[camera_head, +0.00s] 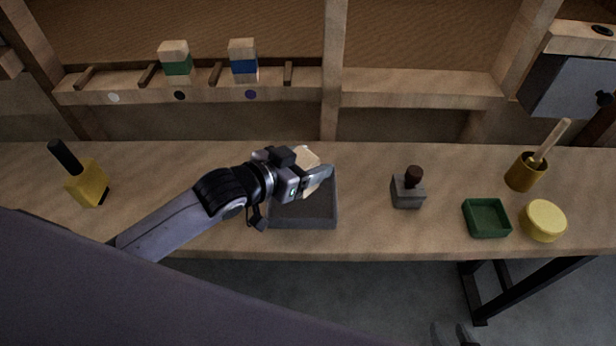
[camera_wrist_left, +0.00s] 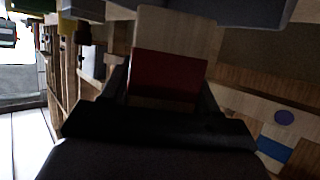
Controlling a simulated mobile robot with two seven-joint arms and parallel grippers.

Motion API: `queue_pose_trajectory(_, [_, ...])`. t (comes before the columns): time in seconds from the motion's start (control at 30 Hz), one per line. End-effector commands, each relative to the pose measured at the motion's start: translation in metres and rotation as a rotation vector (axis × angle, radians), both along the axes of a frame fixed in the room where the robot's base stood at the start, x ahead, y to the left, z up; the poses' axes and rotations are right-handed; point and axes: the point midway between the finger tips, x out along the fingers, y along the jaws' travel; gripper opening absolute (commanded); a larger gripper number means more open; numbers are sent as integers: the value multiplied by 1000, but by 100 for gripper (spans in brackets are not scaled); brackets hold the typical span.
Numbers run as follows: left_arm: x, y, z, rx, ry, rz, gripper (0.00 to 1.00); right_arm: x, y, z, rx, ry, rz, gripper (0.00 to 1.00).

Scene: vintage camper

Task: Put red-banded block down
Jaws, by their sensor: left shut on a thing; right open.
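The red-banded block is a pale wooden block whose dark red band (camera_wrist_left: 168,80) fills the middle of the left wrist view, between the fingers. In the head view only a pale part of the block (camera_head: 308,156) shows; its band is hidden by my left gripper (camera_head: 318,176). That gripper is shut on the block and holds it over the back of a grey tray (camera_head: 305,222) on the bench. My right gripper (camera_head: 451,336) just shows at the bottom edge of the head view, open and empty, apart from the bench.
The wall shelf (camera_head: 130,88) has dividers and dots; a green-banded block (camera_head: 176,62) and blue-banded block (camera_head: 244,62) stand there, the white-dot slot is empty. On the bench are a yellow bottle (camera_head: 88,186), a stamp (camera_head: 408,190), a green tray (camera_head: 487,232), a yellow tin (camera_head: 543,221) and a brush pot (camera_head: 522,174).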

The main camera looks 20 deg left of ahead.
Motion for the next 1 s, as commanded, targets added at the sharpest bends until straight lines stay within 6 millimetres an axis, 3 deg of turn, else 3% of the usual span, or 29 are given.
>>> queue_pose_trajectory(0.3, [0, 0, -41, 0, 1, 0, 27, 0, 0, -6, 0, 0, 0, 43])
queue_pose_trajectory(0.7, [0, 0, -46, 0, 0, 0, 27, 0, 0, -7, 1, 0, -1, 43])
queue_pose_trajectory(0.73, [0, 0, -46, 0, 1, 0, 63, 0, 0, -7, 1, 0, -1, 43])
queue_pose_trajectory(0.8, [0, 0, -46, 0, 1, 0, 85, 0, 0, -7, 1, 0, -1, 43])
queue_pose_trajectory(1.0, [0, 0, -45, 0, 1, 0, 85, 0, 0, -7, 1, 0, -1, 43])
